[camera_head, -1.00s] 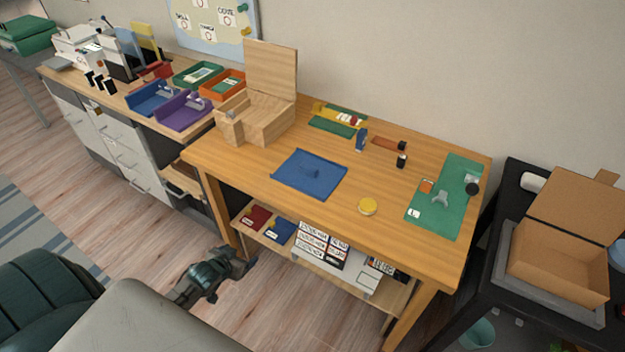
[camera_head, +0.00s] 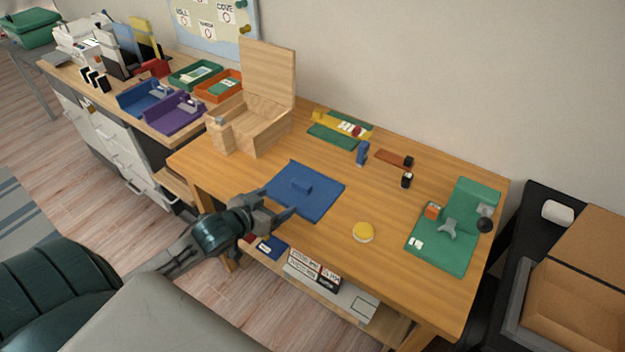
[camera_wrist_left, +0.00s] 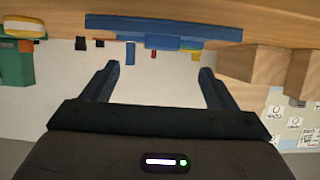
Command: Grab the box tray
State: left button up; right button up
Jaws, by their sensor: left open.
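A flat blue tray (camera_head: 318,198) with a small raised grip in its middle lies on the wooden table. I take it to be the box tray. In the left wrist view the blue tray (camera_wrist_left: 165,25) shows edge-on at the top, ahead of the fingers. My left gripper (camera_head: 284,208) is open and empty at the tray's near left side, by the table's front edge. In the left wrist view its fingers (camera_wrist_left: 158,85) stand wide apart with nothing between them. I cannot tell whether it touches the tray. An open wooden box (camera_head: 262,125) with its lid up stands behind the tray. My right gripper is not in view.
A yellow round item (camera_head: 363,232) lies right of the tray. A green mat (camera_head: 440,247) with small parts is at the table's right. A blue upright item (camera_head: 362,153) stands behind. A low shelf with boxes (camera_head: 313,268) sits under the tabletop.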

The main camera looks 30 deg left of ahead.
aim_at(299, 185)
pick_arm(q)
jog(key=x, duration=0.5)
jog(key=shift+w+r+b, duration=0.15)
jog(key=shift+r+b, duration=0.05)
jog(key=shift+b, duration=0.1)
jog(key=shift+w+d+f, duration=0.1)
jog(key=shift+w+f, duration=0.15)
jog(key=shift+w, duration=0.3)
jog(key=x, duration=0.4)
jog(key=shift+w+a, duration=0.15)
jog(key=shift+a, duration=0.05)
jog(key=shift+w+f, duration=0.15)
jog(key=shift+w, duration=0.25)
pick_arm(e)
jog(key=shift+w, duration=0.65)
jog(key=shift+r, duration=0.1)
pick_arm(q)
jog(key=c, duration=1.1)
jog(key=shift+c, duration=0.7)
